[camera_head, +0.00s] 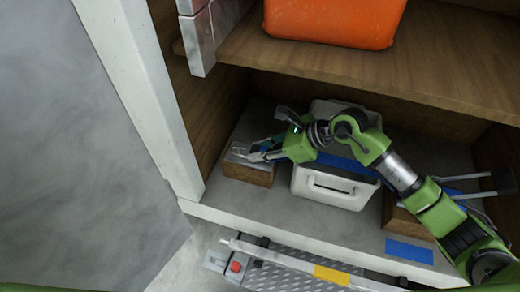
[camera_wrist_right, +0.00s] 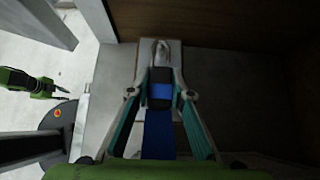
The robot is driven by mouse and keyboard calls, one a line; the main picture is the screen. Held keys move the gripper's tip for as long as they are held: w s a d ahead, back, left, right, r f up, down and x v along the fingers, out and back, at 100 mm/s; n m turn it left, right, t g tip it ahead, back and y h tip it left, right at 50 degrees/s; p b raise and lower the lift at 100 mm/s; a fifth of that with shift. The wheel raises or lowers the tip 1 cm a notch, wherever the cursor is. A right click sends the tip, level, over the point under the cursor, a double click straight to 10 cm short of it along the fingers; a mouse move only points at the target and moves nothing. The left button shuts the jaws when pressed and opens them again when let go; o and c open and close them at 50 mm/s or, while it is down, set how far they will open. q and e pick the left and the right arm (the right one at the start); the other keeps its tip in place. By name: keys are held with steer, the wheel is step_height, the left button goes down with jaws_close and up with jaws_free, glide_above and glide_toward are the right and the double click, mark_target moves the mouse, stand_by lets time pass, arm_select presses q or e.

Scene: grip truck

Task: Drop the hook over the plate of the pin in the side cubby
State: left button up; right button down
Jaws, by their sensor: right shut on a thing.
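My right gripper (camera_head: 250,153) reaches left inside the lower cubby, over a wooden block with a grey metal plate (camera_head: 238,162) on top. In the right wrist view its two fingers (camera_wrist_right: 161,92) are shut on the dark hook (camera_wrist_right: 160,75) with a blue band. A blue strap (camera_wrist_right: 158,135) trails from the hook towards the wrist. A pale metal end (camera_wrist_right: 160,48) shows ahead of the fingers over the light plate. Whether the hook touches the plate or sits around the pin I cannot tell. A green and black arm end, probably my left gripper (camera_wrist_right: 55,88), shows small at the left.
A white box with a handle (camera_head: 335,188) stands right of the wooden block. A second wooden block (camera_head: 400,215) lies farther right. An orange case (camera_head: 335,22) rests on the shelf above. The white cubby frame (camera_head: 150,110) borders the left side.

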steer(key=shift+f, duration=0.1)
steer(key=c, duration=1.7)
jaws_free()
steer(key=v, duration=1.2)
steer(key=shift+f, duration=0.1)
